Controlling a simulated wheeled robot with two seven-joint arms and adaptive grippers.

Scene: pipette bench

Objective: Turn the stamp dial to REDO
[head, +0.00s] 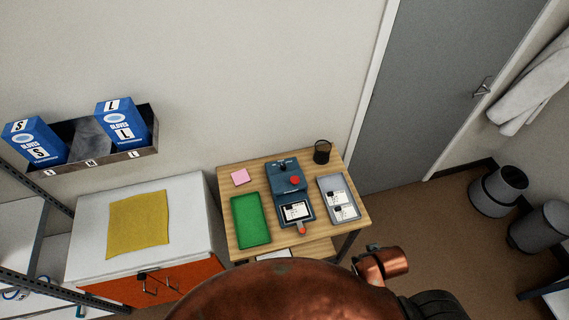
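A blue stamp device (289,190) stands on the small wooden table in the head view. It has a red round knob or button (295,181) on its top and a small dark part (283,166) at its far end. I cannot tell which of these is the dial, and no REDO marking is readable at this size. A white label card (296,211) lies at its near end, with a small orange-red piece (301,229) just in front. Neither of my grippers shows in this view.
On the wooden table (237,163) are a green tray (250,220), a grey tray (331,188) with label cards, a pink pad (240,177) and a black mesh cup (322,152). A white cabinet (85,225) with a yellow cloth (138,223) stands left.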

